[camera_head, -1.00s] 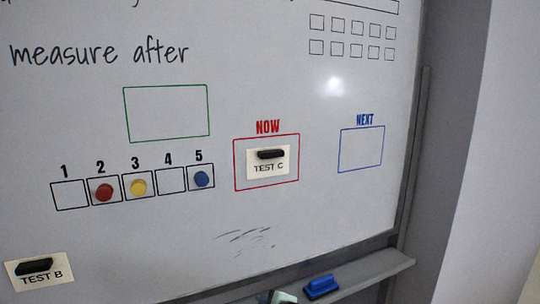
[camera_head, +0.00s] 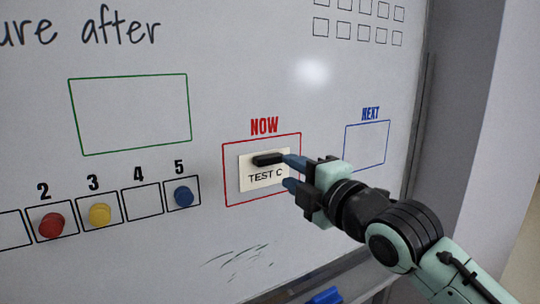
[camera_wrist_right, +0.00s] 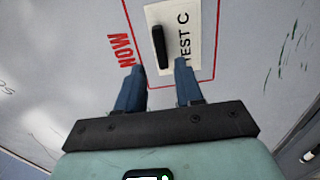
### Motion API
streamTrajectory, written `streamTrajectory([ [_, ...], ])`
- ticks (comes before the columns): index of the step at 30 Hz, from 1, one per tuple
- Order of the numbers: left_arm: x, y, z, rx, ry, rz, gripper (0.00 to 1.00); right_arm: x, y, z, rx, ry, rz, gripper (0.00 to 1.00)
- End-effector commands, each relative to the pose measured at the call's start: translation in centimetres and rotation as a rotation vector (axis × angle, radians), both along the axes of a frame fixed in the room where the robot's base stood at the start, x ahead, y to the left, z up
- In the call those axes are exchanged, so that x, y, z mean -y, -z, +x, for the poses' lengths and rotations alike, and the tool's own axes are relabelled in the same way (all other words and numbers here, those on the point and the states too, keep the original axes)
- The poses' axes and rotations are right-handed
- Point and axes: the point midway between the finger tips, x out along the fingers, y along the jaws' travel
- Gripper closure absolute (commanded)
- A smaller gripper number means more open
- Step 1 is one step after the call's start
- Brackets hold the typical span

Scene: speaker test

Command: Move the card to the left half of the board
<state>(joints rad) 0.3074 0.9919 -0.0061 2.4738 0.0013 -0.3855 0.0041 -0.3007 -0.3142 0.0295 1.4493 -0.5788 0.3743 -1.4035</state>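The white TEST C card (camera_head: 262,184) with a black handle (camera_head: 268,159) is on the board (camera_head: 225,45), inside the red NOW frame. My right gripper (camera_head: 287,172) is open at the card's right edge; its upper fingertip is close to the handle's right end. In the right wrist view the card (camera_wrist_right: 189,14) lies just beyond the open fingertips (camera_wrist_right: 159,68). The handle (camera_wrist_right: 160,45) points toward the gap between them, with its near end about level with the tips. I cannot tell whether a finger touches it. My left gripper is not in view.
Red (camera_head: 51,226), yellow (camera_head: 99,214) and blue (camera_head: 184,196) magnets sit in the numbered boxes. The green frame (camera_head: 130,78) and blue NEXT frame (camera_head: 367,145) are empty. A blue object (camera_head: 326,296) is at the bottom edge. Black smudges (camera_head: 238,262) mark the board.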

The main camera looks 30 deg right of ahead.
Motion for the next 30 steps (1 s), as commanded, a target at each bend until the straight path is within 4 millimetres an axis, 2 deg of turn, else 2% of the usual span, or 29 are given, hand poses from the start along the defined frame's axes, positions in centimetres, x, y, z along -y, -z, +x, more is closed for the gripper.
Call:
streamTrajectory([
  [6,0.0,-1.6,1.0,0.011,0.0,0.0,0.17,-0.3,-0.2,3.4,-0.002,0.0,-0.001,0.64],
  [12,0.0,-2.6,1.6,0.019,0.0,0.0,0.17,-0.4,-0.2,5.3,0.0,0.0,0.0,0.64],
  [25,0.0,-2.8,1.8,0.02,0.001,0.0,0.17,-0.5,0.0,6.0,-0.001,0.0,0.001,0.64],
  [26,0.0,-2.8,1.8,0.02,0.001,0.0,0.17,-0.5,0.1,6.0,-0.001,0.0,0.001,0.65],
  [30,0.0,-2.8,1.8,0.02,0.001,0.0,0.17,-0.5,0.0,6.0,-0.001,0.0,0.001,0.88],
])
